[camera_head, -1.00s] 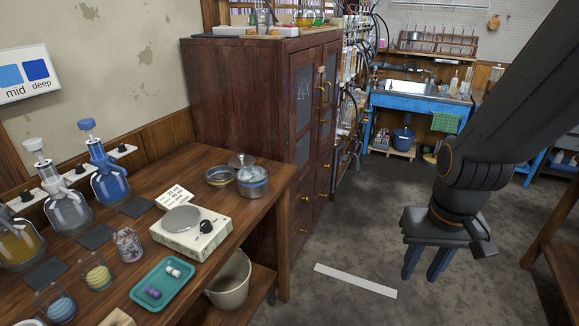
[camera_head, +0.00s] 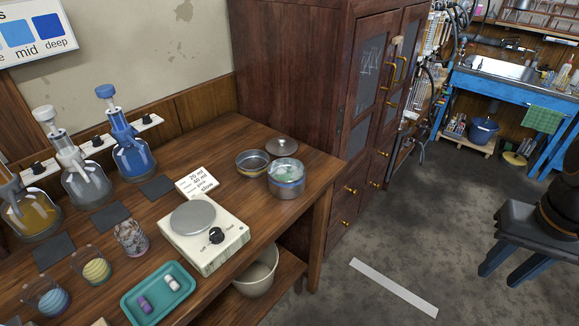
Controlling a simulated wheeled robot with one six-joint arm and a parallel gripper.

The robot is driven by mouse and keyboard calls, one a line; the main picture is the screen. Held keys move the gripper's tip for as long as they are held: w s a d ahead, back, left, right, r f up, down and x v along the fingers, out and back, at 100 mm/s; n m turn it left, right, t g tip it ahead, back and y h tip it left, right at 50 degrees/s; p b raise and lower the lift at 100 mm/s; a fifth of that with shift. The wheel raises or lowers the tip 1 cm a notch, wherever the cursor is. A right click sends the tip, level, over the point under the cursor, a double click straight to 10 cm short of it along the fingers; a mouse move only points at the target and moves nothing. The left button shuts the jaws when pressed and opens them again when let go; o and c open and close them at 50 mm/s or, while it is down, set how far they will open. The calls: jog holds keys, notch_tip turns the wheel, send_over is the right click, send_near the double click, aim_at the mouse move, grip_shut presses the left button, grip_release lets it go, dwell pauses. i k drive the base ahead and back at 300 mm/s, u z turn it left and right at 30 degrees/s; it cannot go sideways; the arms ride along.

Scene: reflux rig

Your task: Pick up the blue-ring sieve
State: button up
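At the back right end of the wooden table, a round metal sieve stack (camera_head: 286,180) stands with a bluish band round its side and pale, greenish contents on top. Beside it on the left is a shallower round metal pan (camera_head: 252,164) with a dark inside and a yellowish tint. I cannot clearly tell each ring's colour at this size. My gripper (camera_head: 504,269) hangs over the floor at the right edge, well away from the table. Its two blue fingers point down and stand apart with nothing visible between them.
A metal lid (camera_head: 283,145) lies behind the pans. A scale (camera_head: 206,236), teal tray (camera_head: 158,292), flasks (camera_head: 133,155) and jars stand along the table (camera_head: 247,135). A tall wooden cabinet (camera_head: 285,70) rises behind.

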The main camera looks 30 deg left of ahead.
aim_at(284, 172)
jog(key=u, duration=0.65)
jog(key=i, duration=0.85)
jog(key=u, duration=0.8)
